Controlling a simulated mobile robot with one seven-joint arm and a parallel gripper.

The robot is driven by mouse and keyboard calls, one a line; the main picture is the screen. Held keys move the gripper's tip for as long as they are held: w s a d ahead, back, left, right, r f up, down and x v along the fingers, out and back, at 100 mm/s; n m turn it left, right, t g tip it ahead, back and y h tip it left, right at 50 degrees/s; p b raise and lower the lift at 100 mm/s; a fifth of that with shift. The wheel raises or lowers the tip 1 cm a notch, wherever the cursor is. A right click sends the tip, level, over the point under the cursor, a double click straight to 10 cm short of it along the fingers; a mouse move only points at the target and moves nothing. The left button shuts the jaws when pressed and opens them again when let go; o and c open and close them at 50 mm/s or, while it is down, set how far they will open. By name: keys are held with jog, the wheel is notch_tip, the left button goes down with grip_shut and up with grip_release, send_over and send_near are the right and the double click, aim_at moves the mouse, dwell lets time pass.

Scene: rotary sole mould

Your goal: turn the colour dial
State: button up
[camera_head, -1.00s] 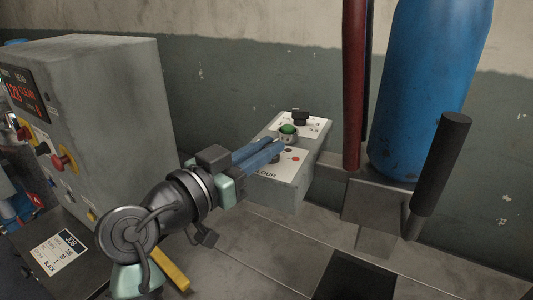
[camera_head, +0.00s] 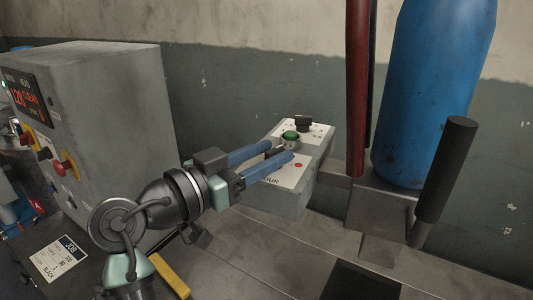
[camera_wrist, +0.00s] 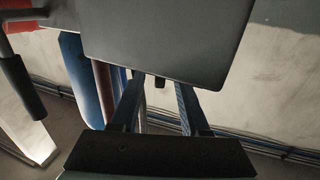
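The grey control box (camera_head: 283,203) has a white sloping top with a partly covered label ending in "OUR" at its near edge. A small dark knob (camera_head: 274,152), which looks like the colour dial, shows between my fingers above that label. My gripper (camera_head: 281,150) reaches over the box top from the left, its two blue fingers apart on either side of the knob. In the wrist view the fingers (camera_wrist: 160,80) are also apart, with a small dark piece between them and gaps on both sides. The finger tips' contact with the knob is hidden.
A green button (camera_head: 291,136) sits just beyond the fingers, and a second black knob (camera_head: 304,122) stands at the box's far end. A red post (camera_head: 357,100), a blue cylinder (camera_head: 432,95) and a black-handled lever (camera_head: 446,170) stand to the right. A grey cabinet (camera_head: 115,130) is at left.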

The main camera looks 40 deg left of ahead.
jog(key=s+b, duration=0.3)
jog(key=s, duration=1)
jog(key=shift+a, duration=0.25)
